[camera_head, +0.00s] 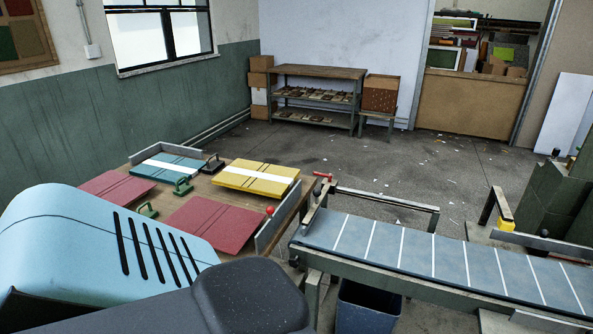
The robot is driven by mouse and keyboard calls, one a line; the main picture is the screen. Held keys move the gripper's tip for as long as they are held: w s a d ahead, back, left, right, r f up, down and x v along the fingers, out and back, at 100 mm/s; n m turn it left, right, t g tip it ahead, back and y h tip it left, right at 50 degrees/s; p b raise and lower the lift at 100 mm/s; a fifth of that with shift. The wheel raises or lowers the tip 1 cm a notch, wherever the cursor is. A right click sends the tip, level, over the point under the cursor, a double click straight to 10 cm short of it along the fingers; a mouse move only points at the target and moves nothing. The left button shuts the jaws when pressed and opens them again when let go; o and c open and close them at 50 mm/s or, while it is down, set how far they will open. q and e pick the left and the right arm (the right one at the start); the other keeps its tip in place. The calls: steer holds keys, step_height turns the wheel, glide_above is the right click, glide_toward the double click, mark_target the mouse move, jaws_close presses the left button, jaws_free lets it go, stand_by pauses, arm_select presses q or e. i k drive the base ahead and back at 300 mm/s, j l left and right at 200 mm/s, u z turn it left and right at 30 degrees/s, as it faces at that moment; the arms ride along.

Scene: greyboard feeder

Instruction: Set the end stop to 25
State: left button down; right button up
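A feeder belt (418,249), blue-grey with white cross lines, runs from the middle to the lower right. A dark upright piece with a red handle (322,175) stands at its left end; it may be the end stop, but I cannot tell for sure. No scale or number, such as 25, is readable. A yellow block (505,225) on a dark bracket stands beyond the belt at the right. Neither of my grippers is in view.
A table (285,208) at left holds red, teal and yellow boards with green clamps and a metal rail. A blue bin (368,308) stands under the belt. A shelf (317,92) and cartons stand at the back wall. The floor between is mostly clear, with scraps.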

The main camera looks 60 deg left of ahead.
mark_target(326, 187)
steer(key=u, duration=1.6)
steer(key=i+l+u, duration=0.5)
steer(key=l+u, duration=0.15)
